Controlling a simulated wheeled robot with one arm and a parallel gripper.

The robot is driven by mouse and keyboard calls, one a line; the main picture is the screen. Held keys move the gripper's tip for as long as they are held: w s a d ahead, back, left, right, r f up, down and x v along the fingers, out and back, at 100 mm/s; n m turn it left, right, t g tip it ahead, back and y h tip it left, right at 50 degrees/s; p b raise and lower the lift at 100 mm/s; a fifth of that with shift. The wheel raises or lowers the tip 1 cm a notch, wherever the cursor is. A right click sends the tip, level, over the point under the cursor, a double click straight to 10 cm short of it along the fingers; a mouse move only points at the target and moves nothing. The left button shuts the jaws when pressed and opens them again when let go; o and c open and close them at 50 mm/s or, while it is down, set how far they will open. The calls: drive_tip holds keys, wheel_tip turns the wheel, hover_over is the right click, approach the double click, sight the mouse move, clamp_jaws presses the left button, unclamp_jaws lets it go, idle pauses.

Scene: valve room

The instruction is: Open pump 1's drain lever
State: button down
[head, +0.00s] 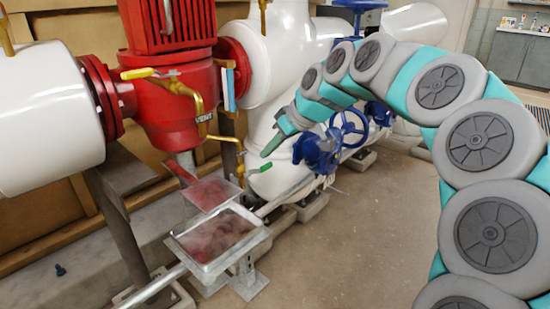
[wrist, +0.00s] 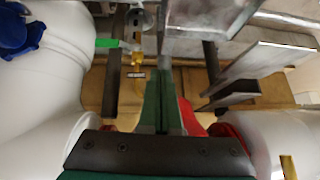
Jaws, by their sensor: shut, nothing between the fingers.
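The red pump (head: 165,110) stands at the left in the head view, with a yellow lever (head: 138,73) and a valve tagged VENT (head: 203,118) on it. A lever with a green handle (head: 262,168) sits low, right of the pump, on a small brass valve (head: 240,167). In the wrist view the green handle (wrist: 108,43) points left from its brass valve (wrist: 137,60). My gripper (head: 266,153) is shut and empty, its tips just above the handle in the head view. In the wrist view my gripper (wrist: 163,65) is right of the handle; I cannot tell whether they touch.
The floor (head: 360,230) in front is clear.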

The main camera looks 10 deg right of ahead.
drive_tip(key=w+d+t, duration=0.2)
drive_tip(key=w+d, duration=0.5)
drive_tip(key=w, duration=0.1)
drive_tip(key=shift+w+d+r, duration=0.2)
hover_over(259, 170)
drive_tip(key=d, duration=0.4)
wheel_tip(259, 170, down, 7)
drive_tip(key=shift+a+f, duration=0.1)
drive_tip(key=shift+f, duration=1.95)
drive_tip(key=shift+f, duration=0.1)
